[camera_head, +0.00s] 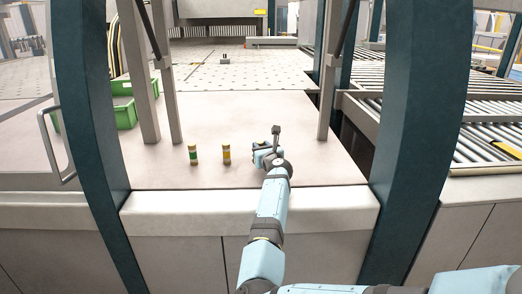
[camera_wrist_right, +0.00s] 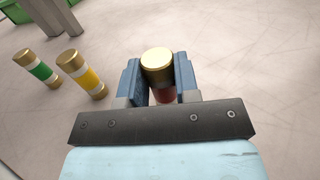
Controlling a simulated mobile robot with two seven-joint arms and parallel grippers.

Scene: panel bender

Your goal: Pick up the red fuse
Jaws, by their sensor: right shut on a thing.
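The red fuse (camera_wrist_right: 166,95) stands between the fingers of my right gripper (camera_wrist_right: 158,85) in the right wrist view. It has a gold cap on top and a red band, partly hidden by the gripper body. The fingers are shut on it from both sides. In the head view my right gripper (camera_head: 265,150) is low over the table (camera_head: 310,165), and the red fuse is hidden there. I cannot tell whether the fuse touches the table. My left gripper is not in view.
A yellow fuse (camera_head: 227,154) and a green fuse (camera_head: 193,155) stand upright to the left of my right gripper. Green bins (camera_head: 124,114) are at the table's left. Posts (camera_head: 328,80) rise from the table. A roller conveyor (camera_head: 430,105) lies to the right.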

